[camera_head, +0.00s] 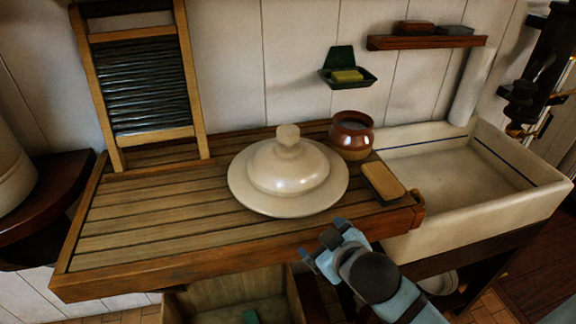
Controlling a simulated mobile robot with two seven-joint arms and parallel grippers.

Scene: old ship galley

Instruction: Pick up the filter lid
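The filter lid (288,178), a cream ceramic lid with a wide flat rim, a domed middle and a knob on top, lies upright on the slatted wooden drainboard (150,225). My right gripper (324,242) comes in from the bottom right. It is in front of the drainboard's front edge, nearer to me than the lid and apart from it. Its fingers look spread, with nothing between them. My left gripper is out of view.
A brown glazed pot (351,136) stands just behind the lid to the right. A wooden-backed brush or block (383,182) lies right of the lid, beside the white sink (480,205). A washboard (148,85) leans on the wall. The drainboard's left part is clear.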

